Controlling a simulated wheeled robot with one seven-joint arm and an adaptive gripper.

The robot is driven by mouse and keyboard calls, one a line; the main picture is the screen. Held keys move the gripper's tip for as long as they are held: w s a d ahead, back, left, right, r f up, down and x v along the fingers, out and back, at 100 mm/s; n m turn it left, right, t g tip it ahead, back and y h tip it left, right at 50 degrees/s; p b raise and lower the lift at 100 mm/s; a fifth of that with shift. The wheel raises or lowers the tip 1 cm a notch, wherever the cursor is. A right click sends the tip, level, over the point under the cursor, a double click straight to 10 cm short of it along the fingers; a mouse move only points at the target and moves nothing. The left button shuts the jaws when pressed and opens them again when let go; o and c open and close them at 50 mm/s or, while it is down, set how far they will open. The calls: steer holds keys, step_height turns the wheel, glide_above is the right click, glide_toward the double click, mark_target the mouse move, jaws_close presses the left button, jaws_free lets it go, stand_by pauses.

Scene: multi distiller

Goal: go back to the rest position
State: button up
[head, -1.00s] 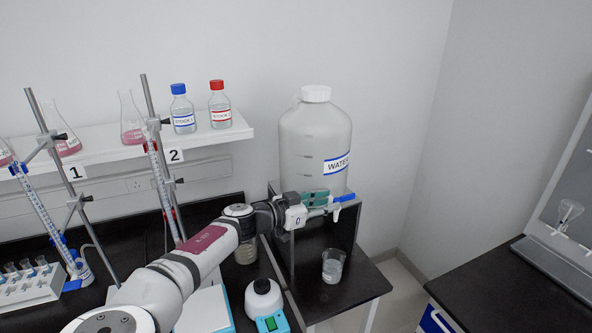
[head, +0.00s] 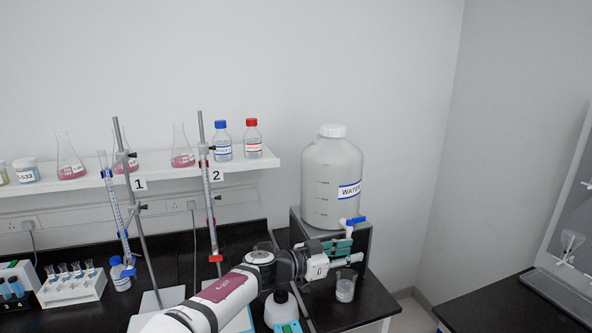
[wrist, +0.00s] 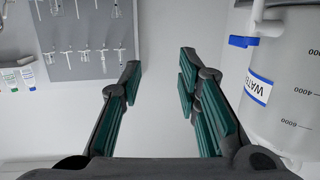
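My gripper (head: 340,246) is in front of the large water container (head: 331,180), just below its tap with the blue handle (head: 356,220). In the wrist view my gripper (wrist: 160,78) has its two green-padded fingers apart, with nothing between them. The water container (wrist: 290,90) stands to the right of the fingers there, apart from them, with its blue tap handle (wrist: 243,41) near the top. My arm reaches in from the lower left of the head view.
A glass beaker (head: 345,286) stands close below my gripper. Burette stands, a test tube rack (head: 73,287) and a shelf (head: 262,163) with flasks and bottles are to the left. A dark bench (head: 500,305) is at right. A pegboard (wrist: 88,40) shows in the wrist view.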

steer(key=s+d+f+g+y+b, duration=0.2)
steer(key=s+d+f+g+y, duration=0.3)
steer(key=s+d+g+y, duration=0.45)
steer(key=s+a+r+n+t+y+b, duration=0.1)
steer(key=s+r+n+t+y+b, duration=0.1)
steer(key=s+r+n+t, duration=0.2)
steer(key=s+a+r+n+t+y+b, duration=0.2)
steer(key=s+r+n, duration=0.6)
steer(key=s+r, duration=0.5)
steer(key=shift+s+a+n+t+y+b, duration=0.3)
steer(key=shift+s+t+y, duration=0.15)
steer(key=shift+s+t, duration=0.55)
